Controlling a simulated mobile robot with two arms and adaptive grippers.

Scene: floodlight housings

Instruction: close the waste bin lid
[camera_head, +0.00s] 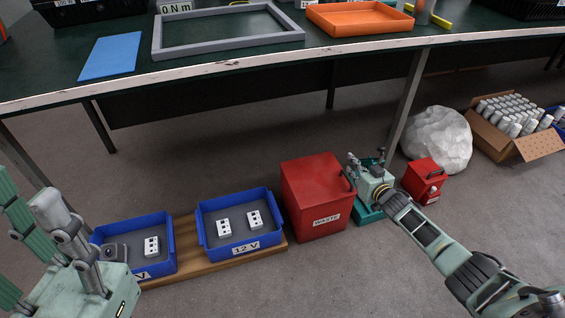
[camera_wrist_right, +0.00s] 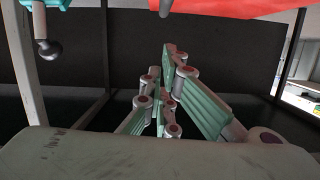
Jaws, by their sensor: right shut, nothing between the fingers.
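The red waste bin (camera_head: 318,205) stands on the floor right of the blue bins, its WASTE label facing me. Its red top (camera_head: 312,174) looks flat and level over the box in the head view, so the lid seems down. A dark handle shows at its right edge. My right gripper (camera_head: 354,164) is shut and empty, with its fingers at the bin's right rear edge; I cannot tell whether they touch it. A red surface (camera_wrist_right: 225,7) shows above the fingers in the right wrist view. My left gripper (camera_head: 45,205) is at the lower left, away from the bin; its jaw opening is unclear.
Two blue bins (camera_head: 240,241) with white parts sit on a wooden board left of the waste bin. A teal object (camera_head: 369,214) is under my right gripper. A small red box (camera_head: 425,180), white sack (camera_head: 437,140) and carton (camera_head: 505,148) stand right. The workbench (camera_head: 225,70) overhangs behind.

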